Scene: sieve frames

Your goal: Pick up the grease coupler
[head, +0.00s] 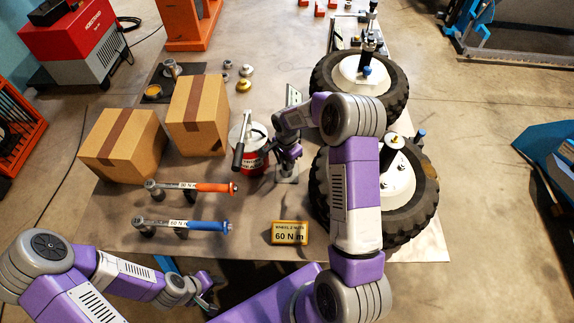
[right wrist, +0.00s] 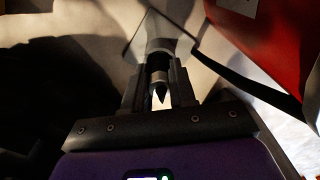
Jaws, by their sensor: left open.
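The grease coupler (right wrist: 159,74), a dark and silver piece with a pointed dark tip, sits between the fingers of my right gripper (right wrist: 160,92) in the right wrist view. The fingers flank it closely with no clear gap, so they look shut on it. Behind it is a pale square plate (right wrist: 180,36). In the head view my right gripper (head: 288,160) is low over a grey plate (head: 287,179), beside the red and white grease bucket (head: 251,163); the coupler is hidden there. My left gripper (head: 208,291) is open and empty, near the table's front edge.
A dark hose (right wrist: 245,88) runs beside the red bucket wall in the right wrist view. Two cardboard boxes (head: 122,150) (head: 197,115), torque wrenches (head: 195,187) (head: 185,225) and a yellow sign (head: 289,233) lie leftward and in front.

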